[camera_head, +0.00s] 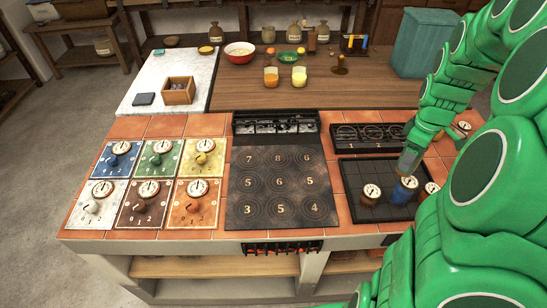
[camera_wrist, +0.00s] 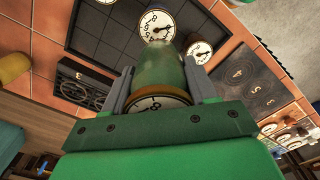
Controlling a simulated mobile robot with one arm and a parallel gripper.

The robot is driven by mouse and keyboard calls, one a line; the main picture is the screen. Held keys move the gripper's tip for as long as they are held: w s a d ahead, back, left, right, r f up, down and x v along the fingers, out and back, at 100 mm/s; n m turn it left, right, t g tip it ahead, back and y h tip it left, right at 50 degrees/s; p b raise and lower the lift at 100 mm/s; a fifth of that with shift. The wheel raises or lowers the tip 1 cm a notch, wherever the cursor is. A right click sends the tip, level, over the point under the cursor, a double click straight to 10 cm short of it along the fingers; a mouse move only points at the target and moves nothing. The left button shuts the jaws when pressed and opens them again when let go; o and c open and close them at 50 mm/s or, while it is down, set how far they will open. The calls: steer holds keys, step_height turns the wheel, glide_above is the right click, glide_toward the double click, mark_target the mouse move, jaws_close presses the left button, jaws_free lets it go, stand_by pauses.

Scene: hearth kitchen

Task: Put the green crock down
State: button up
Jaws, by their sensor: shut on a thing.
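My gripper (camera_wrist: 157,88) is shut on the green crock (camera_wrist: 160,72), with one grey finger on each side of it. The crock's white dial is partly visible beneath it, near the palm. In the head view my gripper (camera_head: 411,160) is over the back part of the dark tray (camera_head: 352,211) on the right of the counter; the green crock cannot be made out there. A brown crock (camera_head: 372,193), a blue crock (camera_head: 403,190) and a reddish crock (camera_head: 428,190) with dials stand on the tray. I cannot tell whether the green crock touches the tray.
A numbered black stove plate (camera_head: 280,187) lies left of the tray. Several coloured dial panels (camera_head: 158,160) lie farther left. A black burner rack (camera_head: 370,137) is behind the tray. Another crock (camera_head: 462,129) stands at the back right. The tray's front left is bare.

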steer(key=w+a+n, duration=0.2)
steer(key=w+a, duration=0.1)
steer(key=a, duration=0.7)
steer(key=w+a+n, duration=0.3)
steer(key=a, duration=0.7)
steer(key=s+a+n, duration=0.2)
steer(key=a+n, duration=0.2)
steer(key=a, duration=1.6)
steer(key=shift+w+a+f, duration=0.75)
steer(key=shift+w+f, duration=0.85)
steer(key=shift+w, duration=0.6)
steer(key=shift+w+a+f, duration=0.7)
steer(key=shift+w+f, duration=0.85)
steer(key=shift+w, duration=0.6)
steer(key=shift+w+a+f, duration=0.75)
steer(key=shift+w+f, duration=0.85)
steer(key=shift+w, duration=0.6)
steer(key=shift+f, duration=1.55)
steer(key=shift+f, duration=0.15)
steer(key=o, duration=1.3)
